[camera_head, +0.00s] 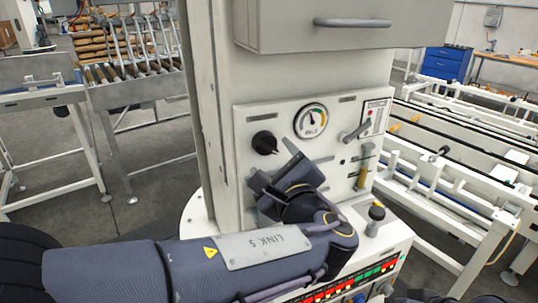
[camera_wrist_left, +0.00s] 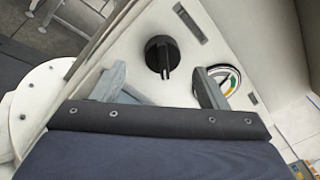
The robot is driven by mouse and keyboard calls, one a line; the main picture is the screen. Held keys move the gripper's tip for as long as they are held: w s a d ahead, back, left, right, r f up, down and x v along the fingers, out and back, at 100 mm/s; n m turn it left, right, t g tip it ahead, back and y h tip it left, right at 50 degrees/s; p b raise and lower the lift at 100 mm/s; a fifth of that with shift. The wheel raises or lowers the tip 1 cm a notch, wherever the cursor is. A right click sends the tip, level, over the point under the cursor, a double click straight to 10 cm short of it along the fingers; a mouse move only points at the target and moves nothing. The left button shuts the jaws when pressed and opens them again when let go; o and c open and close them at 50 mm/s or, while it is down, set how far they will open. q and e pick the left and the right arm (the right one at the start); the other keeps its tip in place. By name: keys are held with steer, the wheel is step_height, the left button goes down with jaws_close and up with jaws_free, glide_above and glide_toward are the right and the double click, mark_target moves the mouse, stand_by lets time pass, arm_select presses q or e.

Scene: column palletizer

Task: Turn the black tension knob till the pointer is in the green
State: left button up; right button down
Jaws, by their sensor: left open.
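The black tension knob (camera_head: 265,143) sits on the white panel of the column, left of a round gauge (camera_head: 311,121). The gauge has a white face, a thin dark pointer and a coloured arc; where the pointer stands on the arc is too small to tell. My left gripper (camera_head: 276,164) is in front of the panel, just below and right of the knob, partly hidden by its own wrist. In the left wrist view the knob (camera_wrist_left: 161,56) lies ahead between the two spread, empty fingers (camera_wrist_left: 160,74), apart from both. The gauge (camera_wrist_left: 226,80) is partly behind the right finger. My right gripper is out of view.
A grey lever (camera_head: 357,131) and a yellow-ended handle (camera_head: 362,175) stick out right of the gauge. A cabinet with a bar handle (camera_head: 352,22) overhangs the panel. Below is a button console (camera_head: 385,243) with a black-topped knob (camera_head: 377,212). Roller conveyors flank the column.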

mark_target(267, 150)
arm_select(q)
steer(key=x, duration=0.5)
steer(key=shift+p, duration=0.35)
steer(key=c, duration=1)
steer(key=n+b, duration=0.1)
steer(key=b, duration=0.1)
steer(key=shift+f+b, duration=0.35)
steer(key=shift+r, duration=0.2)
steer(key=o, duration=1)
